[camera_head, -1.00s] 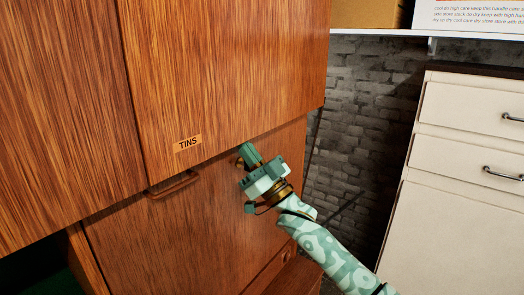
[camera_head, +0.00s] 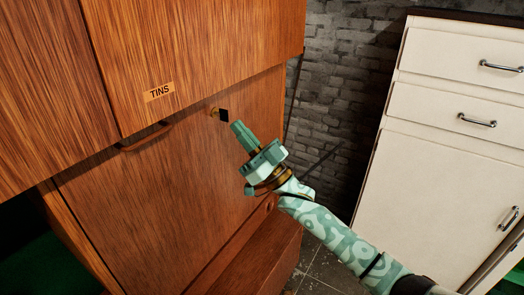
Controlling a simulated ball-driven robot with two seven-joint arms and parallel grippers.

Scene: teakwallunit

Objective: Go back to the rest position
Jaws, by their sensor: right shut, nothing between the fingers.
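My right gripper (camera_head: 240,128) is shut and empty, its green fingers pointing up and left toward the teak wall unit (camera_head: 190,190). It is in front of the unit's lower panel, a little below and right of a small brass knob (camera_head: 213,111) with a dark square beside it. A gap shows between the fingertips and the knob in the picture. My right arm reaches in from the lower right. My left gripper is not in view.
An upper teak door bears a TINS label (camera_head: 159,92), with a curved handle (camera_head: 146,137) below it. A white drawer cabinet (camera_head: 440,150) stands at the right, before a grey brick wall (camera_head: 345,75). Tiled floor (camera_head: 325,272) shows between the unit and cabinet.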

